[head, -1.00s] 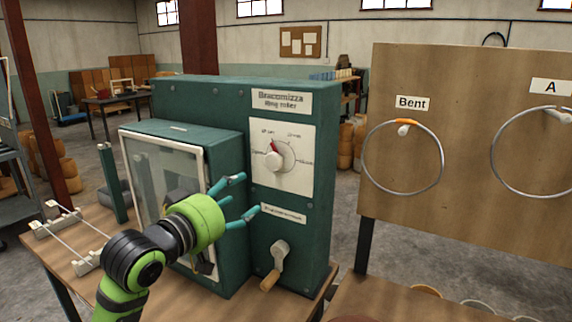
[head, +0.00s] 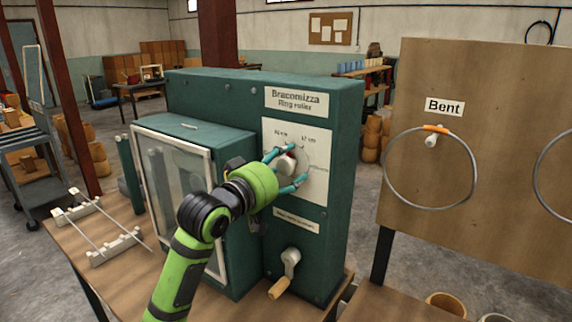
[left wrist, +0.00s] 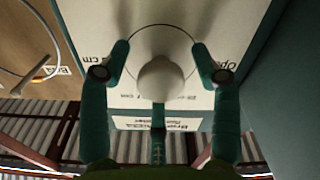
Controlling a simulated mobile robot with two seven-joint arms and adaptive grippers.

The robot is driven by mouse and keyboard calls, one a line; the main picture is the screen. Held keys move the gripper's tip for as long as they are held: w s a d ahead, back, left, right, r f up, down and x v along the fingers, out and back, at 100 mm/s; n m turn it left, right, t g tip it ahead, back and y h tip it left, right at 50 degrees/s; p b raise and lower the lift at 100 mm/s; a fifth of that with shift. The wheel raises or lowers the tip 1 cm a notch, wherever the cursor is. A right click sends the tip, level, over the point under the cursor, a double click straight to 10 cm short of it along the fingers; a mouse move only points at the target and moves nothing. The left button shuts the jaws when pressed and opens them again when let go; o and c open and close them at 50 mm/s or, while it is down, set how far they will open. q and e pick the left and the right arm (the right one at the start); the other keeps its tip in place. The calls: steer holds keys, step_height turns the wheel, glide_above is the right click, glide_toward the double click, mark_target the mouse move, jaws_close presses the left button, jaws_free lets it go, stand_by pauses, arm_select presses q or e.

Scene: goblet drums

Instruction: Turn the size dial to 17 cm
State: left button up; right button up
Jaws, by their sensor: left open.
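The size dial (head: 287,166) is a pale round knob on a white plate (head: 319,198) on the front of the green ring roller (head: 340,110). A "17 cm" label shows at the plate's upper right. In the left wrist view the knob (left wrist: 160,82) sits between the fingers, with gaps on both sides; contact with the third finger is unclear. My right gripper is out of view.
A crank handle (head: 286,275) hangs below the dial. A glass-fronted box (head: 195,127) juts out left of it. Rods on white supports (head: 100,228) lie on the table at the left. A board with a "Bent" ring (head: 387,185) stands at the right.

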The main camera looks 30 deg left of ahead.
arm_select(q)
steer(key=c, duration=1.1)
steer(key=shift+c, duration=0.2)
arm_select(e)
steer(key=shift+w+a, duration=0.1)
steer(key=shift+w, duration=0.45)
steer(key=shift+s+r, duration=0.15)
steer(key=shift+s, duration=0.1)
arm_select(q)
steer(key=m+p, duration=0.1)
steer(key=m, duration=0.2)
steer(key=shift+m+p, duration=0.4)
steer(key=m+p, duration=0.2)
steer(key=m, duration=0.2)
steer(key=shift+f, duration=0.1)
steer(key=shift+f+m+p, duration=0.1)
steer(key=shift+m+p, duration=0.5)
steer(key=shift+m, duration=1.4)
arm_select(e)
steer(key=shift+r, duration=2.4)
